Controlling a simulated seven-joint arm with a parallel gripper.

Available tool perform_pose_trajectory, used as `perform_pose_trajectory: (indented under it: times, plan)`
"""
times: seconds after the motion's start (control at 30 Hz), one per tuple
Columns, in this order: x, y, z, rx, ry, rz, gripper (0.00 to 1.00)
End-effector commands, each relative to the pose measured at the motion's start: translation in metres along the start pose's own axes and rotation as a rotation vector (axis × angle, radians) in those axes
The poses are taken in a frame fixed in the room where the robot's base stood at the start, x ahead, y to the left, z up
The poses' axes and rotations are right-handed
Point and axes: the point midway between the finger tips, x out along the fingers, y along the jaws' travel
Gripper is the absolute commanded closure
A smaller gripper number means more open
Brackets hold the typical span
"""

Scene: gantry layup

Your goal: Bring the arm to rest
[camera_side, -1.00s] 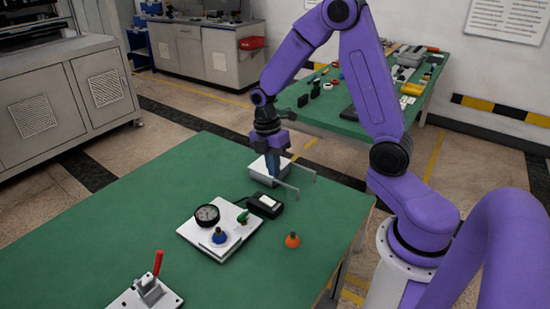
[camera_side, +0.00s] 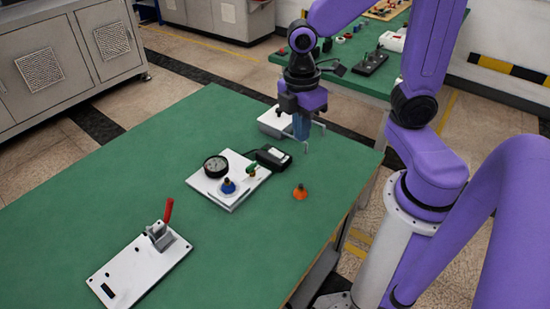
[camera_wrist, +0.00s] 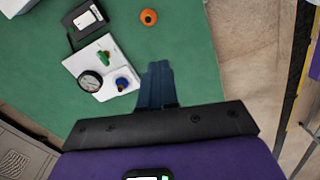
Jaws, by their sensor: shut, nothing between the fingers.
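My gripper (camera_side: 301,136) hangs over the back right part of the green table (camera_side: 110,165), pointing down with its blue fingers together and nothing between them. In the wrist view the shut fingers (camera_wrist: 157,70) show against the green top, beside the white plate. In the side view the fingers stand in front of a white tray (camera_side: 270,124) at the table's back edge and hide part of it. I cannot tell how high the fingertips are above the table.
A white plate (camera_side: 234,198) carries a round dial gauge (camera_side: 216,166), a blue knob (camera_side: 228,187) and a green piece (camera_side: 252,170). A red-handled clamp (camera_side: 168,211) stands front left.

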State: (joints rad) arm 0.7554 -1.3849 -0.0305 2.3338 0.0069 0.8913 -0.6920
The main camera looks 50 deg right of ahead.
Motion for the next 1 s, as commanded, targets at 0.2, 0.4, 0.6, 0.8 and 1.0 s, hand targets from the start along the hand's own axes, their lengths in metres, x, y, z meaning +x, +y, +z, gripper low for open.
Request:
perform_pose_trajectory:
  times: [0.2,0.4,0.6,0.8,1.0]
  plan:
    - [-0.009,-0.058,0.002,0.092,0.031,0.029,1.0]
    - [-0.012,-0.097,0.011,0.171,0.058,0.036,1.0]
    - [-0.013,-0.113,0.018,0.213,0.071,0.036,1.0]
    - [-0.013,-0.115,0.018,0.22,0.072,0.035,1.0]
    - [-0.013,-0.115,0.018,0.219,0.072,0.035,1.0]
